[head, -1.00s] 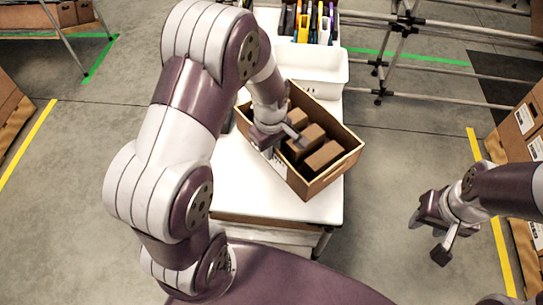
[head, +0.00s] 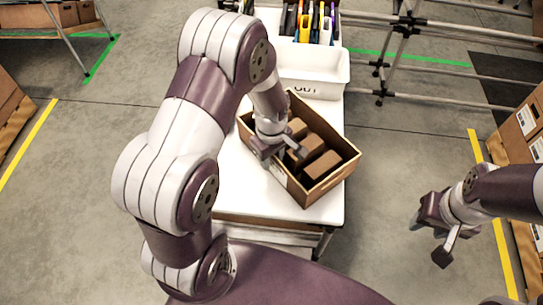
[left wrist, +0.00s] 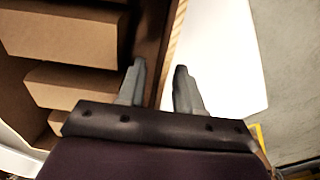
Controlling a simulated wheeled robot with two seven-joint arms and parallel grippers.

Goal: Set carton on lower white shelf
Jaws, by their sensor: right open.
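An open brown carton (head: 325,187) holds several smaller brown boxes (head: 325,165). It is turned at an angle over a white shelf top (head: 250,195); I cannot tell whether it rests flat. My left gripper (head: 282,150) is at the carton's left wall. In the left wrist view its fingers (left wrist: 160,80) straddle the wall edge (left wrist: 174,35), one inside and one outside. A narrow light gap shows beside the outer finger, so a firm hold is unclear. My right gripper (head: 428,240) is open and empty, off to the right over the floor.
A white bin marked OUT (head: 315,75) stands behind the carton, with colourful upright items (head: 312,22) beyond. A metal pipe rack (head: 400,50) is at the back right. Stacked cartons (head: 525,140) stand at the right edge. Bare floor lies on both sides.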

